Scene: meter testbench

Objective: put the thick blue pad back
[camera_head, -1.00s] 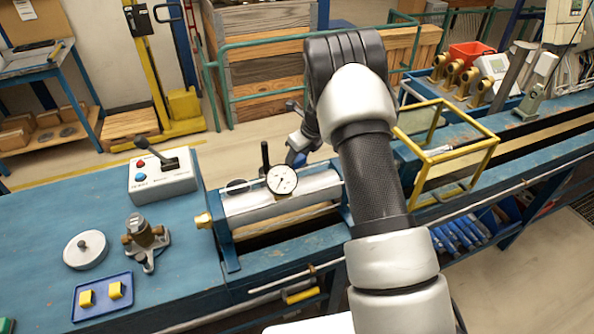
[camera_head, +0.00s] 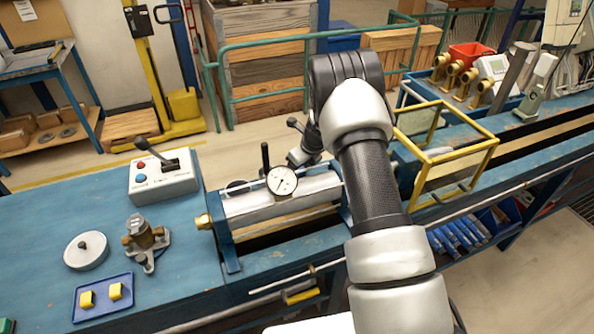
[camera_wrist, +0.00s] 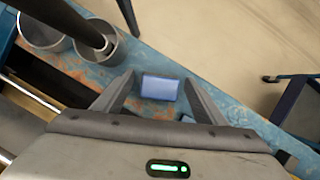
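A blue pad (camera_wrist: 160,88), a flat rectangle, shows in the wrist view on the worn blue bench top (camera_wrist: 215,100). My gripper (camera_wrist: 160,82) is open, with one finger on each side of the pad and a narrow gap at both sides. I cannot tell how far above the pad the fingertips are. A second small bluish piece (camera_wrist: 187,118) shows partly at the base of the right finger; its thickness is hidden. In the head view my arm hides the pad and most of the gripper.
A clamped cylinder with a dial gauge (camera_head: 282,181) stands left of my arm. A yellow frame (camera_head: 447,158) stands right of it. A blue tray (camera_head: 103,296) holds yellow blocks.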

